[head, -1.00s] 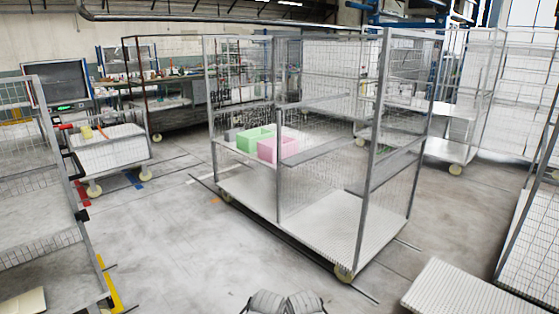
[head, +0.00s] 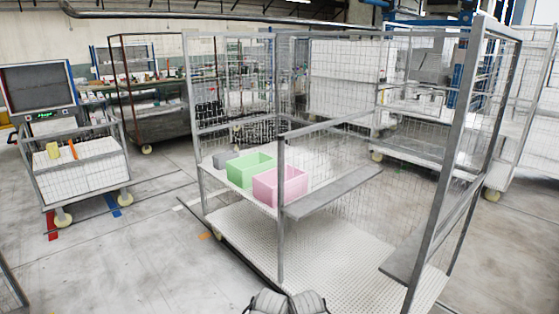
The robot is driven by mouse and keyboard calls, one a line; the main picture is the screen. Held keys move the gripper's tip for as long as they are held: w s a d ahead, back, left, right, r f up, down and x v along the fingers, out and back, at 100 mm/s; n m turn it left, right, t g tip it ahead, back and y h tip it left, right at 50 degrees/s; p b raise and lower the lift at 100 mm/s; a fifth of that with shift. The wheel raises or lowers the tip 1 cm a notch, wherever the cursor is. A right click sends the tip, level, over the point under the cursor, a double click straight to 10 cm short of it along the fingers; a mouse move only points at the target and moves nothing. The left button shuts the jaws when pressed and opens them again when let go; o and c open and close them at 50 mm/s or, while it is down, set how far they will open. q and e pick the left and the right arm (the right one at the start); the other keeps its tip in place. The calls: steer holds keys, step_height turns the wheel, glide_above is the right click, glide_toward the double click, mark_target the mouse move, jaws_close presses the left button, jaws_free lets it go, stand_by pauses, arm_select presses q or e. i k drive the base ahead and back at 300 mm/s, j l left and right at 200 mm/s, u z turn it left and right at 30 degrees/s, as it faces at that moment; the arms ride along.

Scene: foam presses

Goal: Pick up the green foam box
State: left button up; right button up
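The green foam box (head: 251,169) is an open-topped box on the middle shelf (head: 235,194) of a wire-mesh cart. A pink box (head: 279,187) stands close in front of it to the right and hides part of its lower right side. Two dark grey parts of mine show at the bottom edge in the head view, well below the shelf. I cannot make out any gripper fingers there.
A white bin cart (head: 82,180) with yellow and orange items is at the left. The floor (head: 130,260) left of the mesh cart is clear.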

mark_target(240, 171)
steer(key=i+l+u, duration=0.1)
steer(key=i, duration=0.3)
steer(key=i+l+u, duration=0.15)
steer(key=i, duration=0.3)
steer(key=i+l+u, duration=0.1)
steer(key=i, duration=0.3)
steer(key=i+l+u, duration=0.1)
steer(key=i+l, duration=0.15)
steer(key=i, duration=0.15)
steer(key=i+j+z, duration=0.2)
steer(key=i+j, duration=0.15)
steer(key=j, duration=0.25)
steer(key=i+j+z, duration=0.1)
steer(key=j, duration=0.25)
steer(key=i+j+z, duration=0.1)
steer(key=i+j, duration=0.15)
steer(key=i+j+z, duration=0.1)
steer(key=j, duration=0.35)
steer(key=i+j+z, duration=0.1)
steer(key=j, duration=0.25)
steer(key=i+j+z, duration=0.1)
steer(key=j, duration=0.25)
steer(key=i+j+z, duration=0.1)
steer(key=j, duration=0.3)
steer(key=i, duration=0.1)
